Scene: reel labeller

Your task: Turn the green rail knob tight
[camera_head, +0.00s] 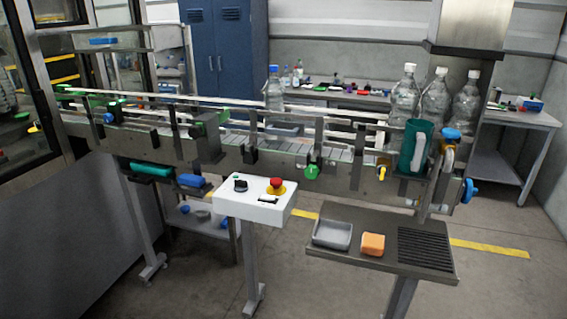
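The green rail knob (311,171) is a small lobed knob on the front side of the conveyor (345,178), below the guide rails and right of the middle of the view. It faces me and nothing covers it. I cannot tell from this view how tight it is. Neither of my grippers shows in the head view.
A white control box (254,206) with a red button (277,183) stands in front of the conveyor, left of the knob. A steel tray shelf (425,272) holds a grey dish (332,235) and an orange block (373,244). Clear bottles (404,98) stand at the right end.

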